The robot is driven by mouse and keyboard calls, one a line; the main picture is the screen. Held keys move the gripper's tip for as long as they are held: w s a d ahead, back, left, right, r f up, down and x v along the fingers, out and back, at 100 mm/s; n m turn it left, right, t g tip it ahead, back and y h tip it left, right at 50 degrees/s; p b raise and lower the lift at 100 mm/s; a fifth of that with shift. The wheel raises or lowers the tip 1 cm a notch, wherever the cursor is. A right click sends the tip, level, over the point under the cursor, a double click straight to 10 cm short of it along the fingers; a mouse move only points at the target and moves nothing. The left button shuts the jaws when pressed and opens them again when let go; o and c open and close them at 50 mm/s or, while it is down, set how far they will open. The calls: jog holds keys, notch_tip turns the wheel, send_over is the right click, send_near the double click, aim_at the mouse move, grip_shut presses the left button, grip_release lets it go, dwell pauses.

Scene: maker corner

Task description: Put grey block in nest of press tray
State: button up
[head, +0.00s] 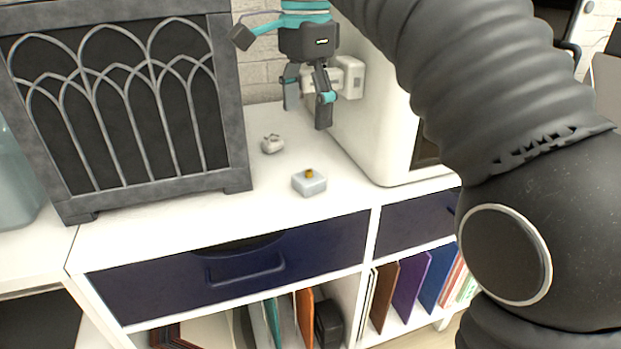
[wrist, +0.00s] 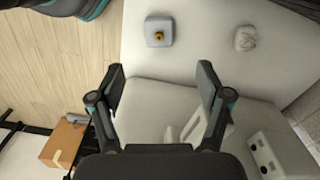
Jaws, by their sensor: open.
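A small pale grey block (head: 309,183) with a brass-coloured knob on top sits on the white cabinet top, near its front edge. It also shows in the wrist view (wrist: 153,40), beyond my fingertips. My gripper (head: 308,107) is open and empty, pointing down above the cabinet top, behind the block in the head view and beside the white machine. In the wrist view its two fingers (wrist: 161,80) are wide apart with nothing between them. I cannot make out a press tray or its nest in either view.
A small lumpy whitish object (head: 272,144) lies behind the block. A dark arched-panel cabinet (head: 130,105) stands left; a white machine (head: 375,125) with a white fitting on its side stands right. The cabinet top (head: 215,208) is clear around the block.

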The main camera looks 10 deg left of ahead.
send_over(309, 171)
jog(key=f, duration=0.6)
jog(key=shift+s+a+f+b, duration=0.1)
jog(key=shift+a+b, duration=0.1)
jog(key=shift+b, duration=0.1)
jog(key=shift+d+f+b, duration=0.2)
jog(key=shift+f+b, duration=0.3)
jog(key=shift+f, duration=2.4)
jog(key=c, duration=1.4)
jog(key=shift+o, duration=0.2)
jog(key=shift+r, duration=0.15)
